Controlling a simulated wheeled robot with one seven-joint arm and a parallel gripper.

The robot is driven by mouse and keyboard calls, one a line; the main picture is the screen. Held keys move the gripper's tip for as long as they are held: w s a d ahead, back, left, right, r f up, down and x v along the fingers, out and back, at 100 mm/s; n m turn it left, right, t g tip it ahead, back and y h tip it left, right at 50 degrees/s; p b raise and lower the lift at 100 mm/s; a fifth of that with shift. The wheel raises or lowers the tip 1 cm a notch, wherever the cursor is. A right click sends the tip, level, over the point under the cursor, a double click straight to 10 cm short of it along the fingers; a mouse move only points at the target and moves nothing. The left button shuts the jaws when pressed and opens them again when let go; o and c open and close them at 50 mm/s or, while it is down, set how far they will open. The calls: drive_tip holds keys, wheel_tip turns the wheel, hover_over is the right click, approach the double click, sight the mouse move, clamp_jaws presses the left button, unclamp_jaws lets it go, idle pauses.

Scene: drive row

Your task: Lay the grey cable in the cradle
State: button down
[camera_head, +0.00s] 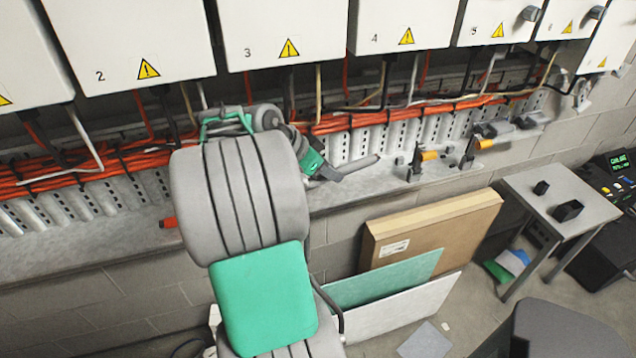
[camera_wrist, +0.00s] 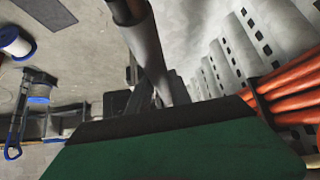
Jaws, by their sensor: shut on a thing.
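My gripper (camera_head: 322,170), dark with green sides, is over the ledge below the cabinets. It is shut on the grey cable (camera_head: 358,168), whose thick end sticks out to the right, just above the ledge. In the wrist view the grey cable (camera_wrist: 150,45) runs up from the dark jaws, with a black end at the top. The spot where the jaws meet it is partly hidden. To the right, apart from the cable, stand two dark brackets with orange-yellow parts, a left one (camera_head: 416,164) and a right one (camera_head: 468,156); they look like the cradle, but I cannot be sure.
Orange cables (camera_head: 350,122) run in a slotted tray (camera_head: 375,140) behind the ledge (camera_head: 350,192). Grey-black connectors (camera_head: 492,129) lie right of the brackets. A red-tipped piece (camera_head: 168,222) is on the left. A cardboard panel (camera_head: 430,232) leans below; a small table (camera_head: 580,205) stands right.

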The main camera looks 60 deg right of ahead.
hover_over(325, 190)
drive_tip(key=a, duration=0.2)
drive_tip(key=f, duration=0.5)
drive_tip(key=shift+w+a, duration=0.2)
drive_tip(key=shift+w, duration=0.2)
drive_tip(key=f, duration=0.2)
drive_tip(key=f+p, duration=0.1)
drive_tip(key=shift+w+d+f, duration=0.2)
drive_tip(key=shift+w+f, duration=0.1)
drive_tip(key=shift+f, duration=0.05)
drive_tip(key=shift+f, duration=0.1)
drive_tip(key=shift+f+b, duration=0.2)
drive_tip(key=shift+b, duration=0.15)
drive_tip(key=c, duration=1.2)
unclamp_jaws()
drive_tip(key=shift+r, duration=0.1)
drive_tip(key=shift+o, duration=0.2)
drive_tip(key=shift+r+p, duration=0.1)
drive_tip(key=shift+p, duration=0.4)
